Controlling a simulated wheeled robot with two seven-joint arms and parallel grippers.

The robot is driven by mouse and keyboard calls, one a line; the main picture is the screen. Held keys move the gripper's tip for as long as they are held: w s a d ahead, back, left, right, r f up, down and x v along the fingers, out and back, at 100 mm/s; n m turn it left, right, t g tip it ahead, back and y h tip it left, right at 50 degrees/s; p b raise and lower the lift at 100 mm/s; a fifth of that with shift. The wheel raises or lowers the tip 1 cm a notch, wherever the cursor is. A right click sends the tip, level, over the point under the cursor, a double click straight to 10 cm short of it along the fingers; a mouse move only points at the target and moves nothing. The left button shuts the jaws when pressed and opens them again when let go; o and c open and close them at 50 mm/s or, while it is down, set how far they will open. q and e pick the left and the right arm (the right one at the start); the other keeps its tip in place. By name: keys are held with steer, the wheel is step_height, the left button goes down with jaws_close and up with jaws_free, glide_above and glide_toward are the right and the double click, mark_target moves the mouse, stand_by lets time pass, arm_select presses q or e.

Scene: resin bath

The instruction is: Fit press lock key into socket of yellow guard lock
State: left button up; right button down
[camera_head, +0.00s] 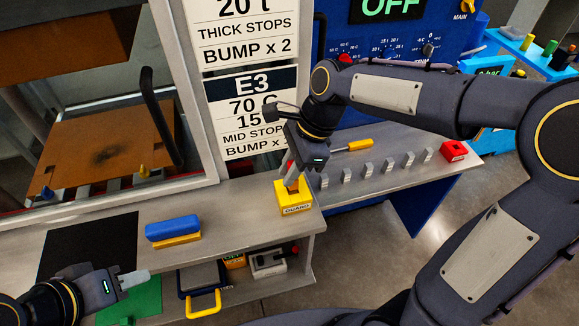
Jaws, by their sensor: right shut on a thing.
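The yellow guard lock (293,207), a block labelled GUARD with a dark socket in its top, sits near the bench's front edge. My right gripper (293,181) points down just above and behind the socket, shut on the press lock key (289,164). Only a small red part of the key shows between the fingers; its lower end is hidden, so I cannot tell whether it is in the socket. My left gripper (136,278) is low at the left, over a green mat; its fingers look close together, but its opening is unclear.
A blue and yellow brush-like block (172,231) lies left of the lock. Several grey blocks (347,176), a yellow-handled tool (353,146) and a red block (453,151) are to the right. The press with its open guard frame stands behind left. A lower shelf holds a yellow-handled item (204,303).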

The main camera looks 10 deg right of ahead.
steer(key=shift+f+b, duration=0.9)
steer(key=shift+f, duration=0.75)
steer(key=c, duration=1.3)
jaws_free()
steer(key=shift+o, duration=0.2)
steer(key=v, duration=0.8)
